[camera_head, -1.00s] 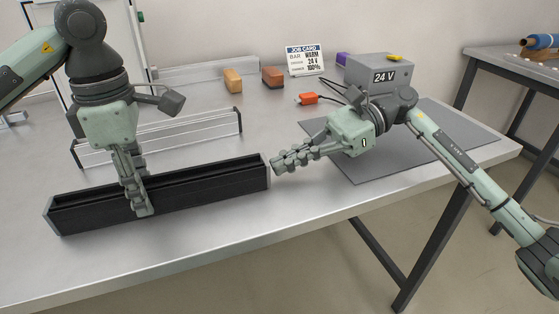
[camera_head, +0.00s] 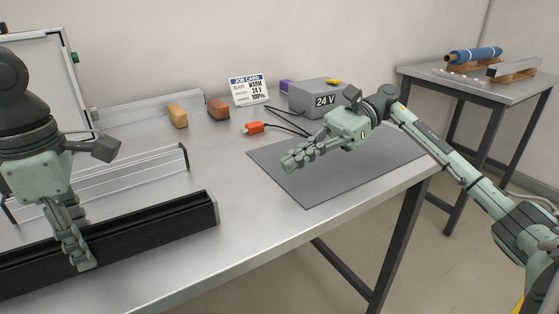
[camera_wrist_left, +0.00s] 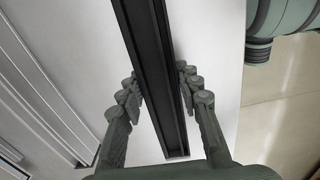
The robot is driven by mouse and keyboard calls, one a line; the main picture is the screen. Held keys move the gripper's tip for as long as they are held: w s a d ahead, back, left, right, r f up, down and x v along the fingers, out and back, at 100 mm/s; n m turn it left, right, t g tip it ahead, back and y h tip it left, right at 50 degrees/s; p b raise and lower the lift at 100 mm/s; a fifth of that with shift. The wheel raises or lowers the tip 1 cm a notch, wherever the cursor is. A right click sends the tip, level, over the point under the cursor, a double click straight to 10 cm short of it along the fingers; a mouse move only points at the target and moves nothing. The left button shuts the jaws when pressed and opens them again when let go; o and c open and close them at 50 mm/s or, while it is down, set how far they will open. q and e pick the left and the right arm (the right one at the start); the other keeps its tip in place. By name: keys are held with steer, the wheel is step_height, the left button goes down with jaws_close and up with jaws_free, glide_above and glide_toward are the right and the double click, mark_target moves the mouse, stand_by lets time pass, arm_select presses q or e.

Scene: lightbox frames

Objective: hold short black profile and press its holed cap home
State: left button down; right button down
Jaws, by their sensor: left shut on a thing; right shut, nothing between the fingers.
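The short black profile (camera_head: 150,227) lies along the front of the table, its left part cut off by the head view's edge. My left gripper (camera_head: 82,258) is shut on it from above. In the left wrist view the profile (camera_wrist_left: 152,60) runs between the fingers of that gripper (camera_wrist_left: 159,90). A dark cap (camera_head: 215,207) covers the profile's right end; I cannot make out holes in it, nor whether it sits fully flush. My right gripper (camera_head: 289,162) is shut and empty, above the grey mat and well to the right of the cap.
Silver profiles (camera_head: 120,180) lie behind the black one. An orange connector (camera_head: 254,127), a 24 V box (camera_head: 315,98), a job card (camera_head: 248,90) and two blocks (camera_head: 178,116) stand further back. The grey mat (camera_head: 350,170) is otherwise bare. A side table (camera_head: 470,83) holds a blue roll.

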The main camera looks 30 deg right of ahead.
arm_select(q)
steer(key=c, duration=1)
jaws_free()
